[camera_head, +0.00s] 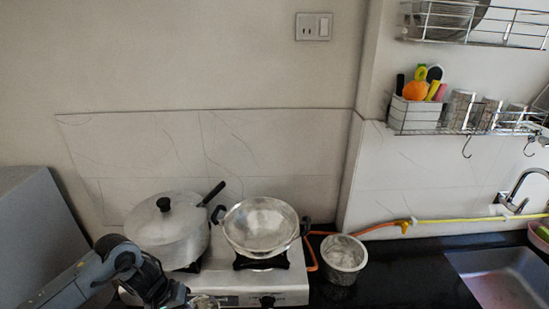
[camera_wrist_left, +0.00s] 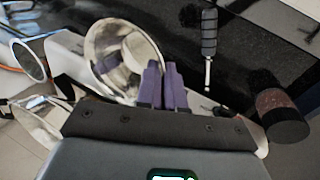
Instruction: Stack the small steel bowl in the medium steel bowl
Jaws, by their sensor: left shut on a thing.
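My left gripper (camera_wrist_left: 163,72) is shut on the rim of a small steel bowl (camera_wrist_left: 122,58) in the left wrist view. The bowl hangs tilted, its hollow inside partly showing. In the head view my left arm comes in at the lower left, and part of the steel bowl (camera_head: 205,301) shows at the bottom edge, in front of the stove. A deeper steel bowl (camera_head: 343,257) stands upright on the dark counter right of the stove, apart from my gripper; it looks like the medium bowl. My right gripper is not in view.
A lidded pot (camera_head: 167,232) and a wide steel pan (camera_head: 261,226) with dark handles sit on the stove (camera_head: 285,290). An orange hose (camera_head: 370,229) runs behind the deeper bowl. A sink (camera_head: 505,278) is at the right. Dark counter (camera_head: 405,275) between bowl and sink is clear.

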